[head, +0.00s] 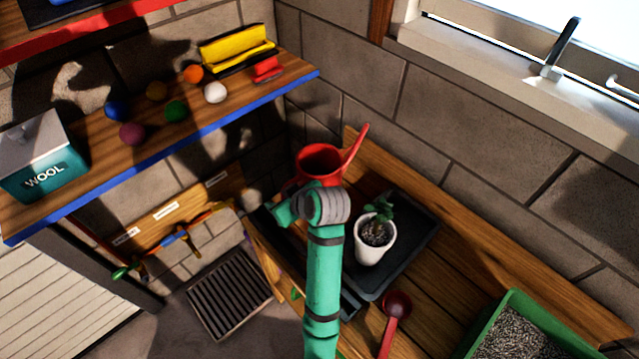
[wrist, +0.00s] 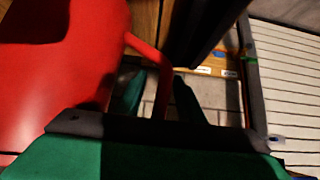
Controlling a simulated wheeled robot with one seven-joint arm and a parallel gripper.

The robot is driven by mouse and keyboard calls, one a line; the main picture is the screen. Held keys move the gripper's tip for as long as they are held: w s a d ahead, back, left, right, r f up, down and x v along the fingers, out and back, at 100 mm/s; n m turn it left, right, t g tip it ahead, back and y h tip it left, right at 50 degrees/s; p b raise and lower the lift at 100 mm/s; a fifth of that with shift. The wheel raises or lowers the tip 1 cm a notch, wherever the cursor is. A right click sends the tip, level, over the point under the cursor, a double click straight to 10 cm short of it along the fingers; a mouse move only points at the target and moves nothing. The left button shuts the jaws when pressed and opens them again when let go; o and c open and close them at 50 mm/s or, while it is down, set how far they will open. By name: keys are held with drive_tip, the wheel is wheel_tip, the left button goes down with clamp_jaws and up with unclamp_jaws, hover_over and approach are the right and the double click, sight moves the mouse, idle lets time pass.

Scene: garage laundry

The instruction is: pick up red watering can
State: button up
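The red watering can (head: 318,157) stands at the back left of the wooden bench, its spout pointing up to the right. My arm hides its lower part in the head view. In the wrist view its large red body (wrist: 60,60) fills the left side, and its thin handle curves down to the right of it. My gripper (wrist: 156,80) has its two green fingers apart, one on each side of the handle. Gaps show between the fingers, so it looks open. Whether either finger touches the handle I cannot tell.
A white potted plant (head: 375,241) stands on a black tray (head: 412,233) right of my arm. A red scoop (head: 396,306) and a green litter box (head: 513,297) lie nearer on the bench. A shelf (head: 80,185) with balls and a wool box (head: 40,160) is at left.

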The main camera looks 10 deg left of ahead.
drive_tip(key=shift+a, duration=0.15)
drive_tip(key=shift+c, duration=0.7)
clamp_jaws()
drive_tip(key=shift+w+r, duration=0.1)
idle(0.6)
